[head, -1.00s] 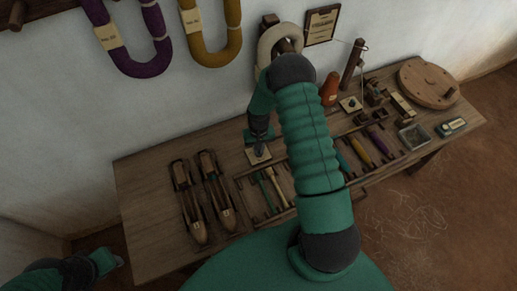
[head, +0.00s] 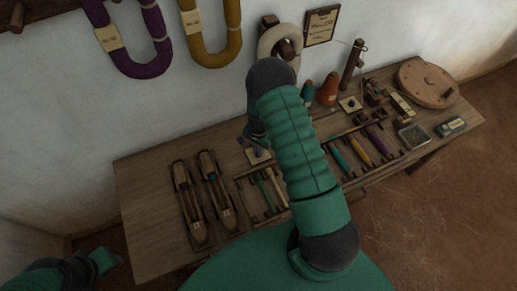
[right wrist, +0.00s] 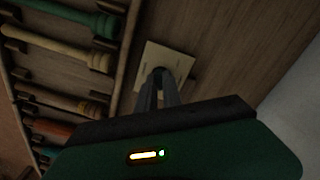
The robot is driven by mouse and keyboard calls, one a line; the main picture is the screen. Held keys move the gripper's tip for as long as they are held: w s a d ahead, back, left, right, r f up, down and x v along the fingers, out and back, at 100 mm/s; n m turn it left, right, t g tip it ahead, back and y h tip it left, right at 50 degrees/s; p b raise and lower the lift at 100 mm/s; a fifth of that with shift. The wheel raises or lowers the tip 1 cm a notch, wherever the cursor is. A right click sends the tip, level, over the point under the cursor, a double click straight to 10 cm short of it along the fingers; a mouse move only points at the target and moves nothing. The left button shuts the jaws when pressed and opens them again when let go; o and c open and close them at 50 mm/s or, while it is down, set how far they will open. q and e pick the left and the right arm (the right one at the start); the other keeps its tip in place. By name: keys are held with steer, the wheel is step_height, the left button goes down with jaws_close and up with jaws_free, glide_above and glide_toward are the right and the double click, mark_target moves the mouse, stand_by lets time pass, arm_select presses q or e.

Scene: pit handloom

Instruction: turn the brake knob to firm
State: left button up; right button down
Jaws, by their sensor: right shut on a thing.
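A small pale square plate (head: 257,157) lies on the bench left of the rack; it also shows in the right wrist view (right wrist: 172,62). My right gripper (right wrist: 159,76) points down at this plate, its two fingers close together on a small dark knob at the plate's middle. The fingers cover most of the knob, so its setting cannot be read. In the head view my forearm hides most of the right gripper (head: 259,148). My left gripper (head: 115,262) is off the bench at the lower left, too small and dark to tell its jaws.
Two wooden shuttles (head: 214,190) lie left of the plate. A rack (head: 245,194) of colored bobbins stands close beside it. A teal cone (head: 307,94), an orange cone (head: 328,89), another small plate (head: 350,104) and a round wooden disc (head: 427,83) are farther right.

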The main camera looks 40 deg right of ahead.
steer(key=shift+w+r+m, duration=0.1)
steer(key=shift+w+m, duration=0.05)
steer(key=shift+m, duration=0.25)
steer(key=c, duration=1.5)
jaws_free()
step_height(320, 180, up, 17)
steer(key=shift+p, duration=0.45)
steer(key=shift+f, duration=0.2)
